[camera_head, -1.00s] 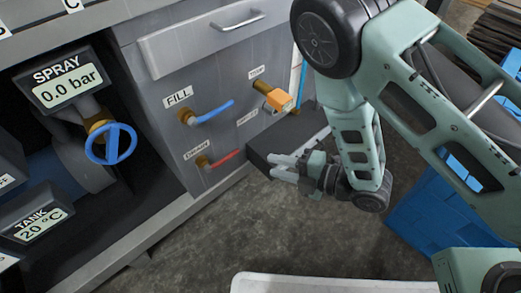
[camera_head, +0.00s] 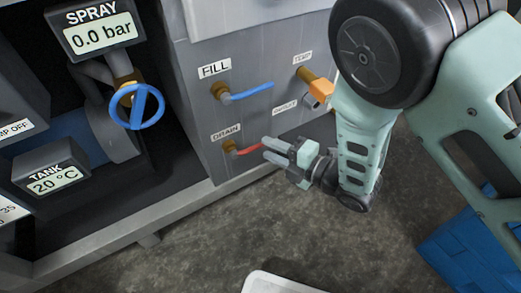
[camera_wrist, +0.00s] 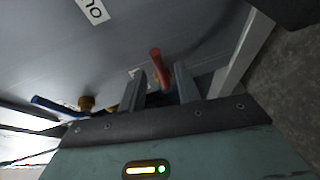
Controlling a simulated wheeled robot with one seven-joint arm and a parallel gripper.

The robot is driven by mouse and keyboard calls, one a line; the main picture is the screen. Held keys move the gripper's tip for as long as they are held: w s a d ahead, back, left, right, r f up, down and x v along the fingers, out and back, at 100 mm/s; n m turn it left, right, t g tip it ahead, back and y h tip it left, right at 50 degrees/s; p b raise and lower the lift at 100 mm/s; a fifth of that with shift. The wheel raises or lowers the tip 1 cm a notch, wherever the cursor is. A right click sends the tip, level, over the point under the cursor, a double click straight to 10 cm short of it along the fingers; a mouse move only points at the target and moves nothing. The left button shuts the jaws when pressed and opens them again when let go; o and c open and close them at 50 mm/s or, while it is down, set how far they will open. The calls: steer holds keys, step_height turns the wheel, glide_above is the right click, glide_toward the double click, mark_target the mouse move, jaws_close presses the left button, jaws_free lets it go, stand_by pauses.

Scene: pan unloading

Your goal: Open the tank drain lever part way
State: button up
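The tank drain lever (camera_head: 247,149) is a red handle on a brass valve under the DRAIN label (camera_head: 226,133), low on the grey panel. It points right, roughly horizontal. My gripper (camera_head: 268,148) is at the lever's outer end, its fingers pointing left toward the valve. In the wrist view the red lever (camera_wrist: 156,62) shows between the two fingers of my gripper (camera_wrist: 159,80), which are apart. Whether a finger touches the lever cannot be told. The lever's tip is partly hidden by the fingers in the head view.
Above the drain are the blue FILL lever (camera_head: 251,92) and an orange valve handle (camera_head: 321,88). A blue SPRAY handwheel (camera_head: 137,106) is at the left. A white tray (camera_head: 275,283) lies at the bottom and a blue crate (camera_head: 470,245) at the right. Floor between them is clear.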

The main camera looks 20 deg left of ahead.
mark_target(260, 144)
steer(key=shift+b+x, duration=0.65)
steer(key=shift+x, duration=1.35)
jaws_close()
steer(key=shift+r, duration=0.15)
